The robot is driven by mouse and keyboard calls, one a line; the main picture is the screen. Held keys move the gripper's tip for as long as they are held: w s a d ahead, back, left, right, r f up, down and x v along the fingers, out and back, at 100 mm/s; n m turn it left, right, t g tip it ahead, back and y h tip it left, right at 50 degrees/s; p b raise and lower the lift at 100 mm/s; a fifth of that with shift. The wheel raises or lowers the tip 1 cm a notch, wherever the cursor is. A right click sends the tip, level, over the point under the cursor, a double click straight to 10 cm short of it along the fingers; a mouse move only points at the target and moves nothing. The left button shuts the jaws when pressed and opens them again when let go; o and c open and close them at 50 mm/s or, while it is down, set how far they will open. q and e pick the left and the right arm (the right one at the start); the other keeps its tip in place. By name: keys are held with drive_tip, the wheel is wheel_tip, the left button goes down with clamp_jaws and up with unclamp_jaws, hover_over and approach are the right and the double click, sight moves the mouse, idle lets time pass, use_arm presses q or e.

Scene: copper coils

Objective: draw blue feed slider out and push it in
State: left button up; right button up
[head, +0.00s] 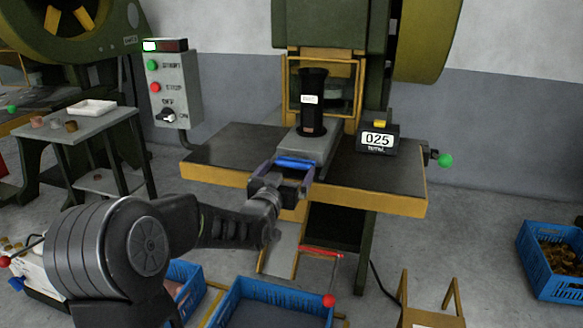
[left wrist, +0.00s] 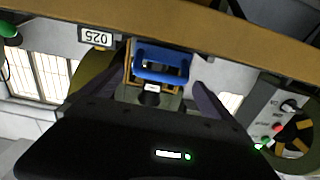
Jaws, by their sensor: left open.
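The blue feed slider (head: 296,163) shows its blue handle at the front of a grey block (head: 303,146) on the press table. In the left wrist view the blue handle (left wrist: 161,64) lies ahead, between the two dark fingers. My left gripper (head: 284,178) is open at the table's front edge, with its fingers to either side of the handle; contact cannot be told. A black tube (head: 313,100) with a white label stands upright on the block. My right gripper is not in view.
A counter reading 025 (head: 377,139) stands right of the slider. A control box (head: 172,88) hangs at the left. The yellow table edge (head: 380,201) runs just under my gripper. Blue crates (head: 247,287) and a red-knobbed lever (head: 328,300) are below.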

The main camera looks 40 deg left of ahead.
sight(291, 166)
use_arm(q)
drive_tip(key=shift+x, duration=1.85)
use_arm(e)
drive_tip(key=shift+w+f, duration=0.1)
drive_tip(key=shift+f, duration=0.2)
